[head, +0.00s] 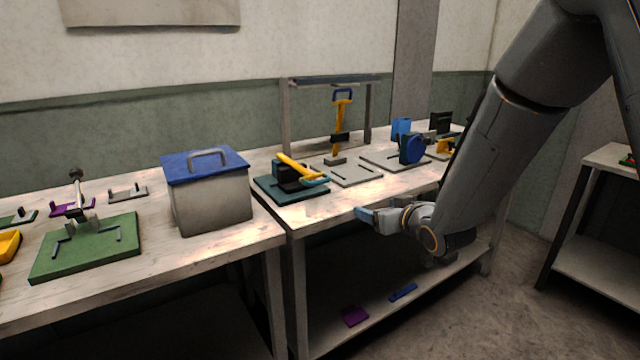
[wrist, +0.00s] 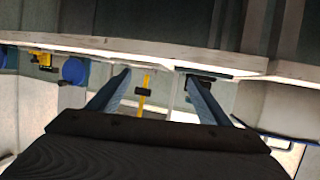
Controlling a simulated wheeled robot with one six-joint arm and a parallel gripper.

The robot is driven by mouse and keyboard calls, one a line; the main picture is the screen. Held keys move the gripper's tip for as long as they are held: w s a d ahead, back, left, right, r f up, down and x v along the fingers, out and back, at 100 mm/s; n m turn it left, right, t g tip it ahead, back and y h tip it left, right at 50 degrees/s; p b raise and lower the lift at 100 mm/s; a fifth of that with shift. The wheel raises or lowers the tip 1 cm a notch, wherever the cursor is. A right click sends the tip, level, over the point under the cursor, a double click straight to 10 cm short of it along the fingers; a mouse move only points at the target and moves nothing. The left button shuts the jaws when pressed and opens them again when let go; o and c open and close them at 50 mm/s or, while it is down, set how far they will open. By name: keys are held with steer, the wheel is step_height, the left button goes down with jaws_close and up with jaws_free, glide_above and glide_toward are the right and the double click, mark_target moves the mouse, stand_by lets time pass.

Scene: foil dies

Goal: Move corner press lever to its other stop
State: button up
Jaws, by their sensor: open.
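Which device is the corner press cannot be told for certain. At the front left corner of the right bench, a yellow lever (head: 302,169) lies slanted over a black block on a dark teal plate (head: 290,193). Behind it, another yellow lever (head: 338,145) stands upright with a blue loop handle; it appears upside down in the wrist view (wrist: 146,84). My gripper (head: 364,214) is in front of the bench's front edge, to the right of the teal plate, touching nothing. In the wrist view its two blue fingers (wrist: 158,77) are apart with nothing between them.
A blue wheel (head: 411,149) stands on a grey plate farther right. A grey box with a blue lid (head: 205,167) is on the left bench, beside a green plate (head: 85,260) with a lever. A shelf frame (head: 285,118) stands behind the upright lever. Purple and blue pieces lie on the lower shelf.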

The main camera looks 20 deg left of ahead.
mark_target(322, 183)
steer(key=w+a+r+n+y, duration=0.1)
steer(key=a+y, duration=0.1)
steer(key=a, duration=0.3)
steer(key=w+a+r+n+y, duration=0.1)
steer(key=a+y, duration=0.1)
steer(key=a, duration=0.4)
steer(key=w+a+r+y+p, duration=0.1)
steer(key=a+y, duration=0.1)
steer(key=a, duration=0.3)
steer(key=shift+w+a+r+n, duration=0.3)
steer(key=shift+w+a+n, duration=0.05)
steer(key=shift+a+n, duration=0.05)
